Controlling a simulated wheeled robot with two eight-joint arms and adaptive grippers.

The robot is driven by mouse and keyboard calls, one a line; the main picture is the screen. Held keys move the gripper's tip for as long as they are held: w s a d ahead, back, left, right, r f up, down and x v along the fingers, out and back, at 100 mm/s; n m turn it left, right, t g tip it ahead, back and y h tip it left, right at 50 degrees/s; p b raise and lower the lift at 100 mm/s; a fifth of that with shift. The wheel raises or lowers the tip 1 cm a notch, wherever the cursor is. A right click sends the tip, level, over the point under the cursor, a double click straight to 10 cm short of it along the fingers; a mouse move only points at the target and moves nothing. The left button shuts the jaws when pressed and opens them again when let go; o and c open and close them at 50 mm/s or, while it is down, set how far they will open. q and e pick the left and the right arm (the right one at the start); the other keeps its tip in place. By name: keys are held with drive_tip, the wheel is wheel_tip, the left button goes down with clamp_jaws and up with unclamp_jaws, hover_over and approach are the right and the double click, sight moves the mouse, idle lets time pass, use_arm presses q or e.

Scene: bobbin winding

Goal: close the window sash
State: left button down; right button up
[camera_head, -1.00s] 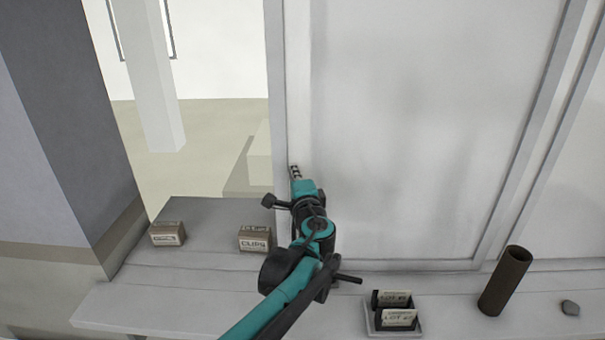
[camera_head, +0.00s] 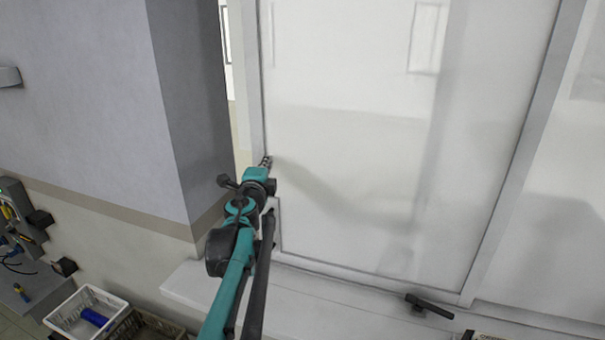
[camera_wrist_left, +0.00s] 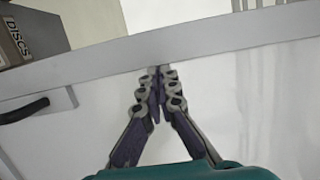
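The window sash (camera_head: 350,160) is a large pale, glossy pane in a light frame. Its left upright (camera_head: 246,95) stands close to the grey wall corner, with a narrow gap between them. My left gripper (camera_head: 266,162) is at this upright, low on the sash. In the left wrist view its fingers (camera_wrist_left: 158,72) are drawn together with the tips at the light frame bar (camera_wrist_left: 220,38); I see nothing held between them. Whether the tips press on the frame is hard to tell. My right gripper is not in view.
The grey wall (camera_head: 80,100) fills the left. The sill (camera_head: 190,280) runs below the sash. A box marked DISCS (camera_wrist_left: 25,38) shows in the wrist view.

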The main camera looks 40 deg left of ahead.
use_arm(q)
drive_tip(key=s+a+b, duration=0.1)
drive_tip(key=s+a, duration=0.2)
drive_tip(key=a, duration=0.5)
drive_tip(key=s+a+b, duration=0.1)
drive_tip(key=s+a, duration=0.2)
drive_tip(key=a, duration=0.6)
drive_tip(key=shift+s+a, duration=0.2)
drive_tip(key=shift+a, duration=0.1)
drive_tip(key=shift+r, duration=0.1)
